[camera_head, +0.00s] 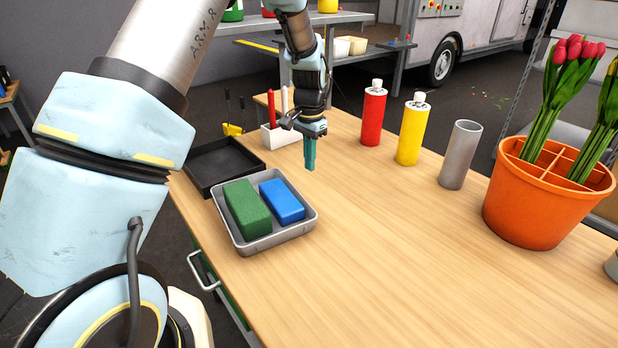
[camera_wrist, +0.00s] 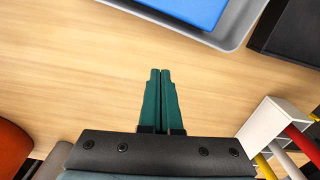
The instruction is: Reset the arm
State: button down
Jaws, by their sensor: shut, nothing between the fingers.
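My gripper (camera_head: 310,166) points down over the wooden table (camera_head: 380,235), a little beyond the metal tray (camera_head: 268,243). Its teal fingers are closed together with nothing between them, as the wrist view also shows (camera_wrist: 160,72). A green block (camera_head: 246,209) and a blue block (camera_head: 282,202) lie side by side in the metal tray. The blue block (camera_wrist: 195,8) and the tray rim (camera_wrist: 232,40) also show at the top of the wrist view.
A black tray (camera_head: 203,183) and a white holder (camera_head: 272,138) stand near my gripper. A red bottle (camera_head: 373,115), a yellow bottle (camera_head: 411,132) and a grey cylinder (camera_head: 459,157) stand right of it. An orange pot (camera_head: 535,216) holds tulips (camera_head: 566,80). The table's front middle is clear.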

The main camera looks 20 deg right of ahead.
jog(key=a+r+n, duration=0.3)
jog(key=a+r, duration=0.1)
jog(key=a, duration=0.5)
jog(key=a+r+n, duration=0.3)
jog(key=a+r, duration=0.1)
jog(key=a, duration=0.5)
jog(key=s+a+n+t, duration=0.1)
jog(key=s+a+n, duration=0.5)
jog(key=s+a, duration=0.6)
jog(key=a, duration=0.3)
jog(key=shift+a+r+t+b, duration=0.2)
jog(key=shift+a+t+b, duration=0.1)
jog(key=shift+a, duration=0.1)
